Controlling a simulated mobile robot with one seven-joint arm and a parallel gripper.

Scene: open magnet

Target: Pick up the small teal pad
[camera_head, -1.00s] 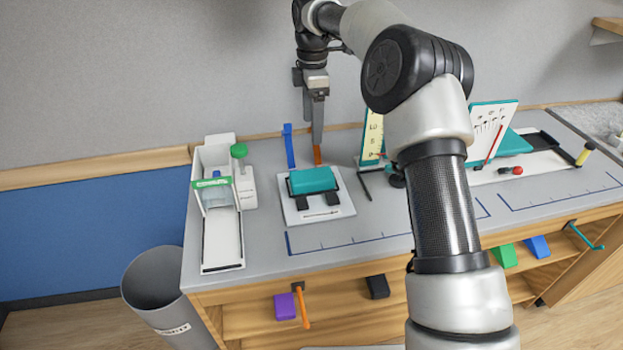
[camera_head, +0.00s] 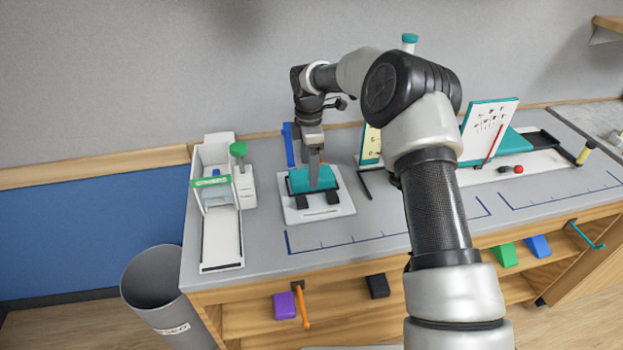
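The teal pad (camera_head: 298,182) lies on black supports on a white square base (camera_head: 330,209), on the grey bench top left of centre. My gripper (camera_head: 314,184) points straight down over the right part of the pad. Its fingers overlap the pad in this view, and part of the pad is hidden behind them. I cannot tell whether the fingers touch the pad, or whether there is a gap between them.
A white dispenser-like stand (camera_head: 222,220) with a green knob is to the left. A blue upright (camera_head: 289,145) stands behind the pad. A yellow-faced panel (camera_head: 371,144) is to the right. A grey bin (camera_head: 158,285) stands on the floor.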

